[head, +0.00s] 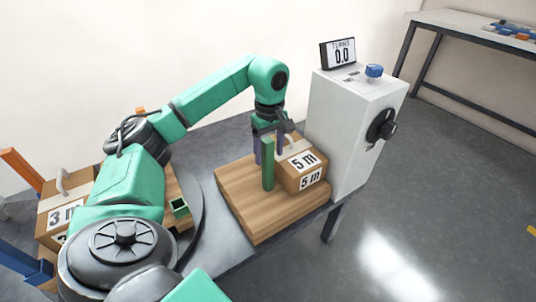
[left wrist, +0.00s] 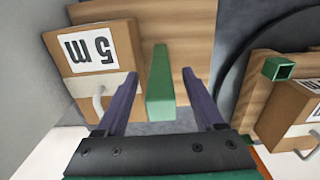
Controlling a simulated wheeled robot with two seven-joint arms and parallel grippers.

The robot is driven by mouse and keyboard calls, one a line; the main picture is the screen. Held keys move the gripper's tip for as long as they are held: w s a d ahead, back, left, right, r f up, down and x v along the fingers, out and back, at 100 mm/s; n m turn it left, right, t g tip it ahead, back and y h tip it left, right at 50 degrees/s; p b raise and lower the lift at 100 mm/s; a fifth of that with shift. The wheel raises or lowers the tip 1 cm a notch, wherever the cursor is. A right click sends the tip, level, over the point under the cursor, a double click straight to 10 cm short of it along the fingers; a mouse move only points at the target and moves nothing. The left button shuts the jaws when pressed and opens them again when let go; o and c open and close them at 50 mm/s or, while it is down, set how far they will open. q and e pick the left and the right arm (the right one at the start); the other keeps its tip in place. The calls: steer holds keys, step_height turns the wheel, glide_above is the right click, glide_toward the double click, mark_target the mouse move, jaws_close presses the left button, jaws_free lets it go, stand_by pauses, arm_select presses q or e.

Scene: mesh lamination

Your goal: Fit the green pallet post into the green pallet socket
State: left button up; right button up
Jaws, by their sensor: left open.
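The green pallet post (head: 268,165) stands upright at the edge of a wooden pallet (head: 255,222), beside a box marked 5 m. My left gripper (head: 268,149) is open, pointing down at the upper part of the post. In the left wrist view the post (left wrist: 161,85) lies between the two parted fingers of my left gripper (left wrist: 160,80), with gaps visible on both sides. The green pallet socket (head: 180,207), a hollow square, is on another wooden pallet to the left; it also shows in the left wrist view (left wrist: 279,68). My right gripper is not in view.
The 5 m box (head: 302,172) stands close to the post. A white machine (head: 345,135) with a display reading 0.0 (head: 343,53) stands to the right. A 3 m box (head: 52,205), an orange post (head: 21,168) and a blue part (head: 25,262) are at the left.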

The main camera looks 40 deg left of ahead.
mark_target(268, 166)
arm_select(q)
step_height(268, 166, down, 2)
steer(key=shift+a+f, duration=0.1)
steer(key=shift+f, duration=0.15)
jaws_close()
stand_by(1.2)
